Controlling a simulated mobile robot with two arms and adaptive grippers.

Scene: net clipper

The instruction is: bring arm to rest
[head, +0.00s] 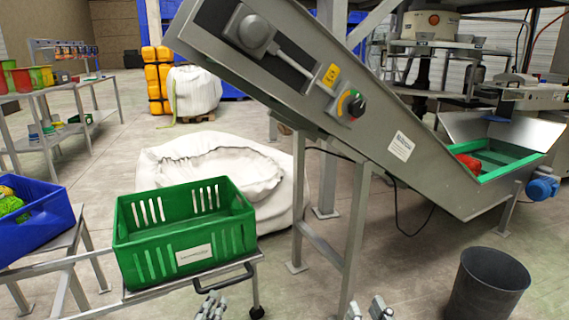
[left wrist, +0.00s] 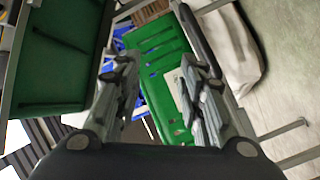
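My left gripper (head: 211,306) is at the bottom edge of the head view, just in front of the cart with the green crate (head: 150,262). In the left wrist view my left gripper (left wrist: 160,75) has its two fingers apart with nothing between them; the green crate (left wrist: 158,50) shows beyond them. My right gripper (head: 368,308) is at the bottom edge of the head view, right of the cart. Its two fingertips stand apart with only floor seen between them. The green crate looks empty.
A metal conveyor (head: 380,125) rises to the left, with red netting (head: 467,162) in its green-lined hopper. A black bin (head: 487,285) stands at the lower right. A blue crate (head: 35,222) is at the left. A white bulk bag (head: 270,205) lies behind the cart. Open floor is between conveyor and bin.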

